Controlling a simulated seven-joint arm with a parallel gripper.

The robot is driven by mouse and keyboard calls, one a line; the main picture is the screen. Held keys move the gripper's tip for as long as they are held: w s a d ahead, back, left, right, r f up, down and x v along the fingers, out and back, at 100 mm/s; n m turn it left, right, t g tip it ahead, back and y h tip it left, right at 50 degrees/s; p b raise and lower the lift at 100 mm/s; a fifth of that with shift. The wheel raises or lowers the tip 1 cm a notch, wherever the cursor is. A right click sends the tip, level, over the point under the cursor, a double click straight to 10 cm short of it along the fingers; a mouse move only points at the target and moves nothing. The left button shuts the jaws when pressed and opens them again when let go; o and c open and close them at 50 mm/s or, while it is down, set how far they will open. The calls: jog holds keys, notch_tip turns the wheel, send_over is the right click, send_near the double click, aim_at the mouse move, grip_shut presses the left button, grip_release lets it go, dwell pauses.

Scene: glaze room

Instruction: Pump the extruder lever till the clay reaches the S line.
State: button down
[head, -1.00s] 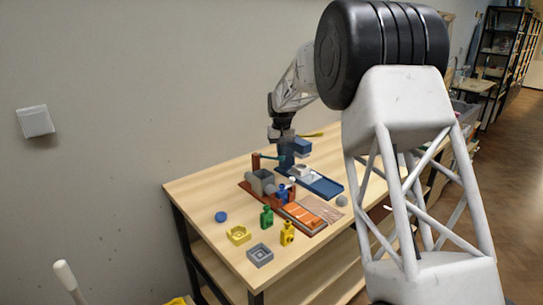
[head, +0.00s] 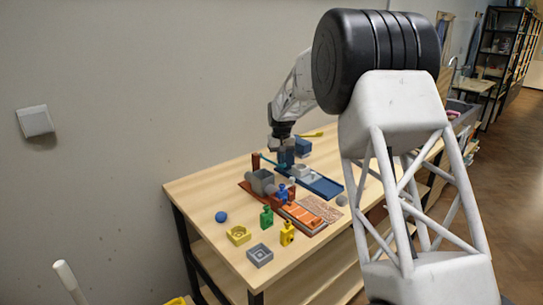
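A red-brown extruder (head: 246,187) with a grey block (head: 263,182) stands on the table, with a tray of orange clay (head: 300,214) in front of it. A blue extruder (head: 322,186) with a pale round part lies to its right. A thin teal bar, perhaps a lever (head: 269,162), runs from near a dark red post (head: 256,161) toward my gripper. My gripper (head: 283,150) points down at the back of the blue extruder, close above a dark blue part. I cannot tell whether they touch, or whether the fingers are open. The S line is too small to make out.
A blue block (head: 302,146) and a yellow tool (head: 312,134) lie behind. Green (head: 267,218), yellow (head: 287,233) and blue (head: 282,194) bottle-like pieces stand near the clay. A yellow mould (head: 238,235), grey mould (head: 260,255) and blue ball (head: 221,217) are at front left.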

jog(key=shift+f, duration=2.2)
jog(key=shift+r, duration=0.1)
jog(key=shift+r, duration=5.15)
jog(key=shift+r, duration=0.1)
notch_tip(320, 180, up, 5)
send_over(280, 167)
jog(key=w, duration=0.2)
jog(key=shift+d, duration=0.1)
